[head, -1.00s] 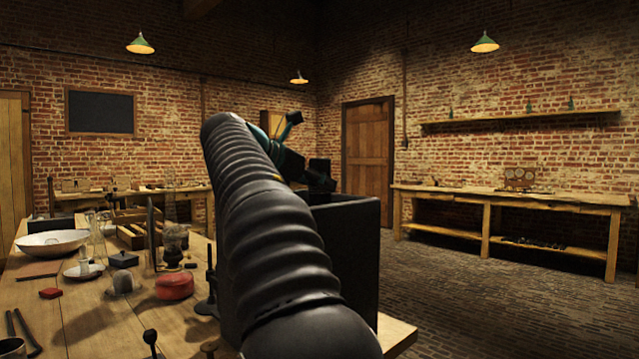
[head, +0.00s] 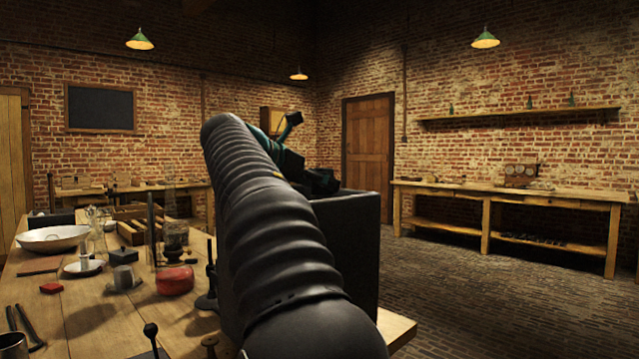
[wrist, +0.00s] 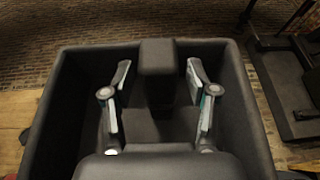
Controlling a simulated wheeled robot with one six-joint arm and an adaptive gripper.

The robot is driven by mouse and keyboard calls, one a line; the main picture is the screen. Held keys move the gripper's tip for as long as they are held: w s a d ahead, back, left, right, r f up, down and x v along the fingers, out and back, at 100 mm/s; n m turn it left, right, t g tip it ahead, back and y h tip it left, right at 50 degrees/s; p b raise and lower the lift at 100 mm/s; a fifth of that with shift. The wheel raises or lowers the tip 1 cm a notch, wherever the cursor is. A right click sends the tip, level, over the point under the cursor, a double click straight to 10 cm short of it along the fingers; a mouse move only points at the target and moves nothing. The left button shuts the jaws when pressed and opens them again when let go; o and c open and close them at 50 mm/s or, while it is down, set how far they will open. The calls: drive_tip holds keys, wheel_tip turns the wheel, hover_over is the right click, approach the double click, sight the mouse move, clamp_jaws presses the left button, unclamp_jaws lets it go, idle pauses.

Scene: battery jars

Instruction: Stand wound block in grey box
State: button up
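The grey box (wrist: 52,115) fills most of the wrist view. It also shows in the head view (head: 352,235), at the right end of the wooden bench, partly behind my arm. My gripper (wrist: 158,80) reaches into the box with its two fingers spread wide. A dark upright block (wrist: 158,57) stands between them near the far wall, with a gap on each side. It looks like the wound block, but no winding can be made out. Its foot is in shadow, so I cannot tell whether it touches the floor. In the head view my gripper is a dark shape above the box.
A black stand (wrist: 290,85) is just right of the box in the wrist view. The bench (head: 110,320) holds a white basin (head: 53,239), a red pot (head: 175,280), and several jars and rods. Brick floor lies beyond the bench end.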

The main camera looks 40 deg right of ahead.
drive_tip(key=r+v, duration=0.1)
drive_tip(key=v, duration=1.1)
drive_tip(key=shift+r, duration=0.15)
